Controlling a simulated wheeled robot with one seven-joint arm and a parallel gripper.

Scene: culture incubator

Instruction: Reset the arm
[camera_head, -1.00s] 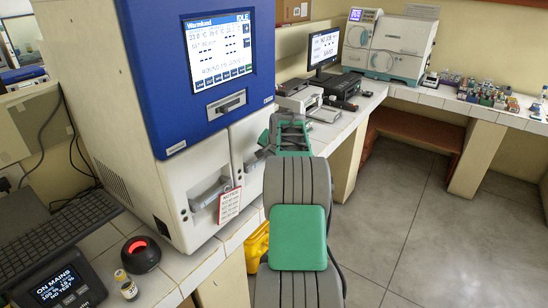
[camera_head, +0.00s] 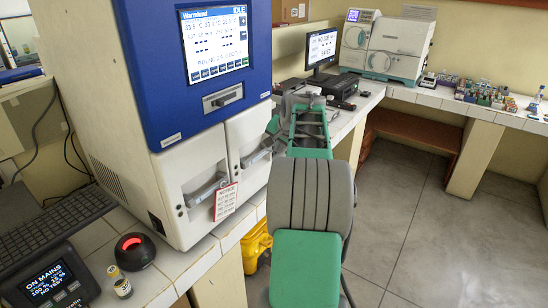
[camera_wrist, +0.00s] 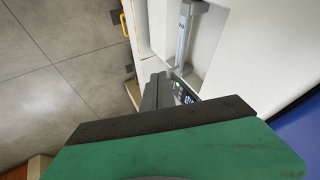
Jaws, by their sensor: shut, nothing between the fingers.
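My gripper (camera_wrist: 160,88) is shut and empty in the wrist view. Its dark fingers are beside the white front of the incubator, near a grey door handle (camera_wrist: 186,32). I see no contact with the handle, though the exact gap is hard to judge. In the head view my green and grey arm reaches up along the bench front, and the fingers are mostly hidden behind it. The blue and white incubator (camera_head: 190,130) stands on the bench left of my arm. Its two lower doors look closed, and a red-lettered notice (camera_head: 225,201) hangs on one handle.
A keyboard (camera_head: 55,225), a black device with a red light (camera_head: 131,250), a small bottle (camera_head: 119,282) and a display unit (camera_head: 50,283) crowd the near bench. A monitor (camera_head: 321,47) and several bottles stand farther back. The floor (camera_head: 420,220) at right is open.

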